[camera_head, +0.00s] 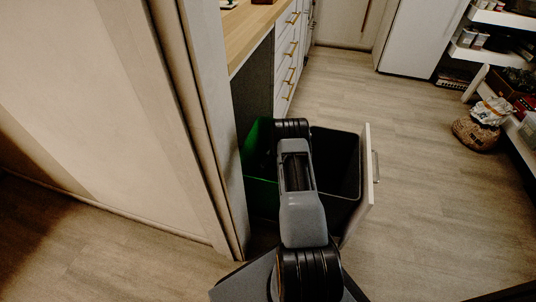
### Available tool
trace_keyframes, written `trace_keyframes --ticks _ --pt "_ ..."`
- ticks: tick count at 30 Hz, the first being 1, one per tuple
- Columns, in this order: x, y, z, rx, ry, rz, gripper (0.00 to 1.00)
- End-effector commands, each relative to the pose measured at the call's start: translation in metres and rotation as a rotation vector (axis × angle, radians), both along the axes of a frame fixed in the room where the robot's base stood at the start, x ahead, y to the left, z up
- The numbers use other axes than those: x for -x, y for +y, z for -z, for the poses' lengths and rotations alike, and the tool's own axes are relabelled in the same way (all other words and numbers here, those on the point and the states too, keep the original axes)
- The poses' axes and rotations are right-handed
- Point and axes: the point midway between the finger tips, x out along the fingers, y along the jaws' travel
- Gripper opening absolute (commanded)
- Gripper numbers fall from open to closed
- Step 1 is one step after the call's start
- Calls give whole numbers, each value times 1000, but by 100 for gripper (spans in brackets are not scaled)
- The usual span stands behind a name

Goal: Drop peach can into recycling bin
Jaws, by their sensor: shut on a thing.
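My arm reaches forward over a pulled-out bin drawer (366,185) with a white front. The drawer holds a green bin (258,190) on the left and a dark grey or black bin (345,165) on the right. No label shows which one is the recycling bin. My gripper is hidden beyond or below my own arm links, at the bins. The peach can is not visible.
A wooden counter (252,30) over white drawers stands beyond the bins. A wall and door frame (215,130) are close on the left. Open floor (440,200) lies to the right. Shelves and a sack (474,133) stand at the far right.

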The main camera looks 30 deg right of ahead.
Motion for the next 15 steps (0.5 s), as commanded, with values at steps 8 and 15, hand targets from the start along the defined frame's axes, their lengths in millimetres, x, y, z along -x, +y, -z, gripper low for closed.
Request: trace_keyframes --ticks 8,15 --pt "0 -8 31 0 0 27 54" --pt "1 -8 65 0 1 29 54"
